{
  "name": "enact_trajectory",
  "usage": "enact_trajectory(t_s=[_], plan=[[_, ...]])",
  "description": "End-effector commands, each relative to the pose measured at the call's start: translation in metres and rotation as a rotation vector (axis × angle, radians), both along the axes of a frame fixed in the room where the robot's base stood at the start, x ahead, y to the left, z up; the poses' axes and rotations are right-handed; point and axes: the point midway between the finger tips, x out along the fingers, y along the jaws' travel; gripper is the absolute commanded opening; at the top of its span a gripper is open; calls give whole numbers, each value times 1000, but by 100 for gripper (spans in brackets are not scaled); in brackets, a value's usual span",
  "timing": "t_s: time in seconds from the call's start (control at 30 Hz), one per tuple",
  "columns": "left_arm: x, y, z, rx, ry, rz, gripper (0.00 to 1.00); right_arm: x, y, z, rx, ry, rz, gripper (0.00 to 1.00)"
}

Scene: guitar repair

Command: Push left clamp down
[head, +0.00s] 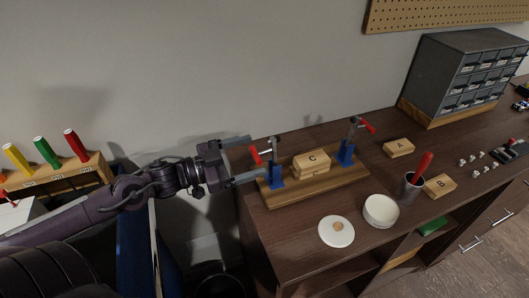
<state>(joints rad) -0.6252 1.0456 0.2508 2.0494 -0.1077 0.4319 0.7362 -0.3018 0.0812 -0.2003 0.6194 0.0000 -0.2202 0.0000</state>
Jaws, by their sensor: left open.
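The left clamp (276,181) has a blue base, a grey metal post and a red handle (254,155) on its left. It stands at the left end of a wooden board (327,190). My left gripper (256,157) comes in from the left, open, its two fingers pointing right. The fingertips are close to the red handle, with the handle showing between them; I cannot tell whether they touch. A wooden block marked C (312,159) sits on the board between the left clamp and a similar right clamp (346,152). My right gripper is out of view.
On the dark bench are blocks A (398,147) and B (440,187), a cup (409,190) with a red-handled tool, a white bowl (381,211) and a white lid (336,232). A drawer cabinet (465,75) stands at back right. A wooden tool rack (60,180) is at left.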

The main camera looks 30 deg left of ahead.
Motion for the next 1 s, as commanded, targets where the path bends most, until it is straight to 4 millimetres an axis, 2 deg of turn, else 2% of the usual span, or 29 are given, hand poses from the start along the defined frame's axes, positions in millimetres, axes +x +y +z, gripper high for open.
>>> enact_trajectory(t_s=[0.1, 0.37, 0.83, 0.87, 1.0], plan=[[12, -10, 1, 0, -6, -1, 79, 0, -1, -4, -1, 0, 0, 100], [29, -24, 1, -1, -2, 2, 79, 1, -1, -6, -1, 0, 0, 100], [34, -30, 0, 1, 1, 0, 79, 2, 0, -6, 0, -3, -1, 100], [34, -30, 0, 1, 1, 0, 78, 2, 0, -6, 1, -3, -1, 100], [34, -30, 0, 1, 1, 0, 60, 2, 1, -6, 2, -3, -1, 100]])
